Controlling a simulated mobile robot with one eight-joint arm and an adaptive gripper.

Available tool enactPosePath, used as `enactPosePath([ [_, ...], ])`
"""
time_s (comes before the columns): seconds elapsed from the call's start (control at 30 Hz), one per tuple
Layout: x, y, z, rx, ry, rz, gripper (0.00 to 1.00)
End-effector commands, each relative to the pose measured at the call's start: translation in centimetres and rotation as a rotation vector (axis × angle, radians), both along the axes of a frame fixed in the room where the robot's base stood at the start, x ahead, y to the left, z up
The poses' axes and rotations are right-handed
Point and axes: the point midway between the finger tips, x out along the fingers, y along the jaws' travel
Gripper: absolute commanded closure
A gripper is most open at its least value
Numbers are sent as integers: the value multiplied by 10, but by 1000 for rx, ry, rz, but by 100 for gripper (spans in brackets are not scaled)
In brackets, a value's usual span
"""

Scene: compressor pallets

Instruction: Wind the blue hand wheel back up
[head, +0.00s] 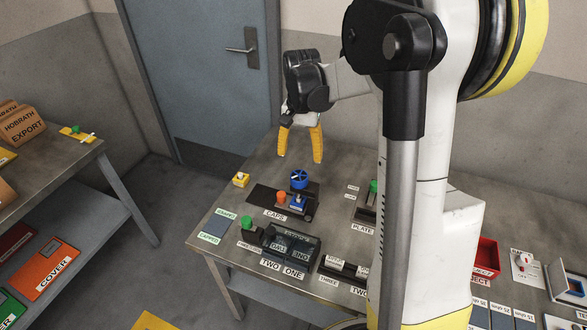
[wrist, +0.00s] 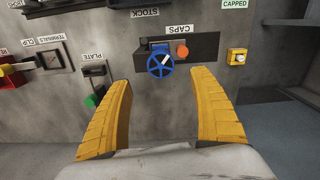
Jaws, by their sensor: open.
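The blue hand wheel (head: 299,179) stands on a dark base plate on the steel table, behind the CAPS label. In the wrist view the blue hand wheel (wrist: 160,63) lies ahead of and between my fingers, with a small white handle or mark on it. My gripper (head: 301,158) is open and empty, its yellow fingers pointing down above the table, behind the wheel in the head view. In the wrist view my gripper (wrist: 160,85) has its two fingers wide apart, touching nothing.
An orange knob (head: 281,197) stands beside the wheel, and a yellow button box (head: 240,180) sits to its left. A green knob (wrist: 92,100) at the PLATE label is near my left finger in the wrist view. A dark clear-lidded box (head: 291,244) stands at the table front.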

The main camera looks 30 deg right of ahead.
Motion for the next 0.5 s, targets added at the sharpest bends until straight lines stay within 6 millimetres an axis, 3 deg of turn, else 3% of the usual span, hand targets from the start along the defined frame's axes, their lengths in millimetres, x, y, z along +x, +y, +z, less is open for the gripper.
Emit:
enactPosePath([
  [0.3,0,0,-66,0,-1,2,28],
  [0.5,0,0,-91,-1,-2,3,28],
])
